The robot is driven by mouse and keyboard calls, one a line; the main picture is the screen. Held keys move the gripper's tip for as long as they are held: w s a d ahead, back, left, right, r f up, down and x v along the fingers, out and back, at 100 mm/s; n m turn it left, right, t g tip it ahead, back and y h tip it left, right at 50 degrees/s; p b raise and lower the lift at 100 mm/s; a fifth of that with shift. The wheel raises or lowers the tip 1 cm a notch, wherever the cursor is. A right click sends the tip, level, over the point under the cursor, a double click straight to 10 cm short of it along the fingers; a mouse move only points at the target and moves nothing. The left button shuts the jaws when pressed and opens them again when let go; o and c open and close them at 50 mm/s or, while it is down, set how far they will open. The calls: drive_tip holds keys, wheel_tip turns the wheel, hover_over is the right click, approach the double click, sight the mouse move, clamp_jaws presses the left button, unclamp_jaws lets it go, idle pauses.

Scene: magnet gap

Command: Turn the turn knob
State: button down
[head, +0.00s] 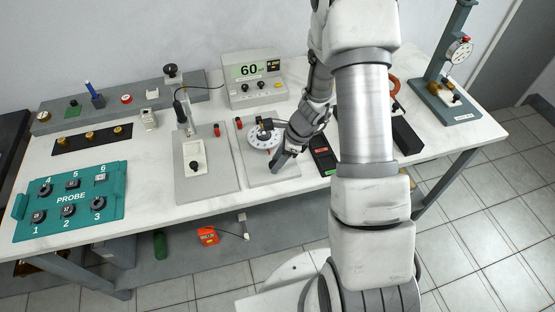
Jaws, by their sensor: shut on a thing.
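The turn knob sits on a round white dial (259,141) with marks around its rim, mounted on a light grey plate (258,178) in the middle of the bench. My gripper (275,155) comes in from the right, low over the dial's right side, and is shut on the knob. The fingers and wrist cover the knob and part of the dial, so the knob's pointer and exact angle cannot be read.
A display box (252,76) reading 60 stands behind the dial. A plate with a probe stand (205,172) is to the left, and a teal PROBE tray (70,203) is farther left. A black-and-red meter (322,155) lies close right of my gripper. A dial gauge stand (445,100) is at far right.

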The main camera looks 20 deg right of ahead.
drive_tip(key=n, duration=0.2)
drive_tip(key=n+g, duration=0.1)
drive_tip(key=n, duration=0.1)
drive_tip(key=shift+w+g, duration=0.2)
drive_tip(key=shift+g, duration=0.1)
drive_tip(key=shift+w+n+g, duration=0.15)
drive_tip(key=shift+n+g, duration=0.55)
drive_tip(key=shift+n, duration=1.3)
drive_tip(key=shift+c, duration=2.1)
unclamp_jaws()
drive_tip(key=v, duration=1.7)
drive_tip(key=shift+r, duration=0.2)
drive_tip(key=shift+w, duration=0.2)
